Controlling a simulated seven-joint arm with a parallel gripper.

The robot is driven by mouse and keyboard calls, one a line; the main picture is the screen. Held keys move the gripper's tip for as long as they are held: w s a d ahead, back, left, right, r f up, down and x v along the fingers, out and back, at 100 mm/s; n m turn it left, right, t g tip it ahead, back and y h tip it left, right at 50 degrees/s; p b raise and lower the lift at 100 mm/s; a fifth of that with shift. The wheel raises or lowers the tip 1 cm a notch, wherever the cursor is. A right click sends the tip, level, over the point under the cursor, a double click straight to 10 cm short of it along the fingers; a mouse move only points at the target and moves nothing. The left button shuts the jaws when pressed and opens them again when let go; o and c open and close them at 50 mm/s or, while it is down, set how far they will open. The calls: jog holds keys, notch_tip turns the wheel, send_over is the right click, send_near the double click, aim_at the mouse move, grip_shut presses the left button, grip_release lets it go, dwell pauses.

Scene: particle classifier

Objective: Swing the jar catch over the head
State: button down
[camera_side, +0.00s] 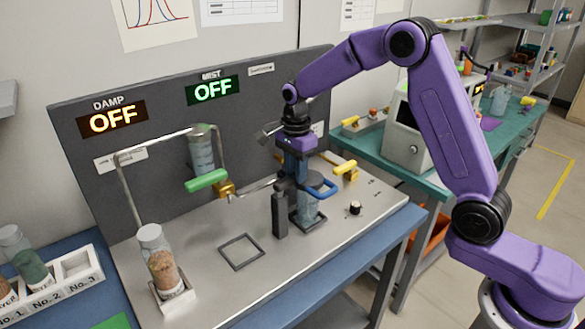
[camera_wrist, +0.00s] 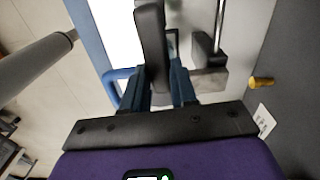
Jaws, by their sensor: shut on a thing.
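My gripper (camera_side: 296,176) points down over the right half of the steel bench top, beside a short dark upright post (camera_side: 280,214). Its blue fingers, also seen in the wrist view (camera_wrist: 164,82), are shut on the jar catch, a dark bar (camera_wrist: 150,38) running up the picture between them. A blue looped handle (camera_side: 322,190) sticks out to the right of the fingers. Below it a clear jar (camera_side: 310,210) stands upright in a square frame. The fingers hide much of the catch and the jar's top. I cannot tell which part is the head.
A jar of brown grains (camera_side: 162,262) stands front left. A hanging jar (camera_side: 201,150) with a green handle (camera_side: 206,181) is behind, under a bent pipe. An empty square frame (camera_side: 241,252) lies between. A yellow-handled valve (camera_side: 345,169) is back right. The dark panel stands behind.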

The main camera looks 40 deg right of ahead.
jog(key=shift+s+m, duration=0.2)
jog(key=shift+m, duration=0.3)
jog(key=c, duration=0.9)
grip_release()
jog(key=shift+r, duration=0.15)
notch_tip(320, 180, up, 17)
jog(key=shift+r, duration=0.1)
